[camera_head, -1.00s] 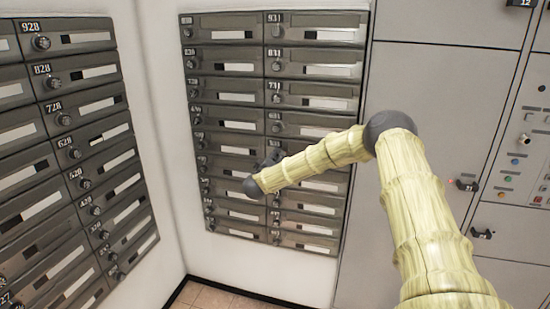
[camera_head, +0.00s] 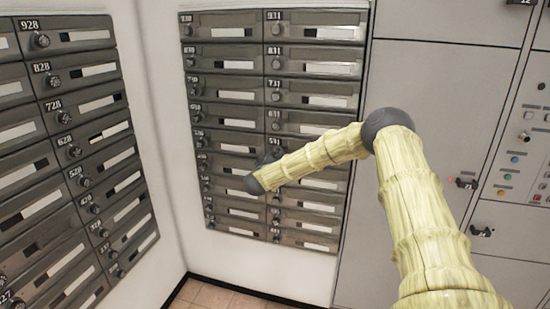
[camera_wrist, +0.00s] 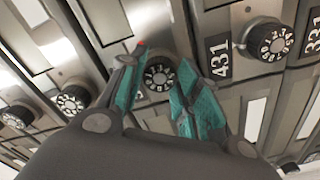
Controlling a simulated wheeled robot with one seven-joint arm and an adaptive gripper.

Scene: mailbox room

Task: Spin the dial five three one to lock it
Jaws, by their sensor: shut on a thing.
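My gripper (camera_wrist: 160,90) has two teal fingers, one on each side of a black dial (camera_wrist: 158,77) with white numbers. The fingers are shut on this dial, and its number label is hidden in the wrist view. The dial with label 431 (camera_wrist: 218,55) sits just to the right, outside the fingers. In the head view, my gripper (camera_head: 270,157) is a small dark shape at the right column of the mailbox bank (camera_head: 312,66), by the box labelled 531 (camera_head: 275,141). The dial there is mostly hidden by my gripper.
More mailboxes with dials fill the left wall bank (camera_head: 97,103). A grey cabinet (camera_head: 440,90) stands right of the mailboxes, with a button panel (camera_head: 515,160) at the far right. Neighbouring dials (camera_wrist: 270,40) are close to my fingers. Tiled floor (camera_head: 215,296) shows below.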

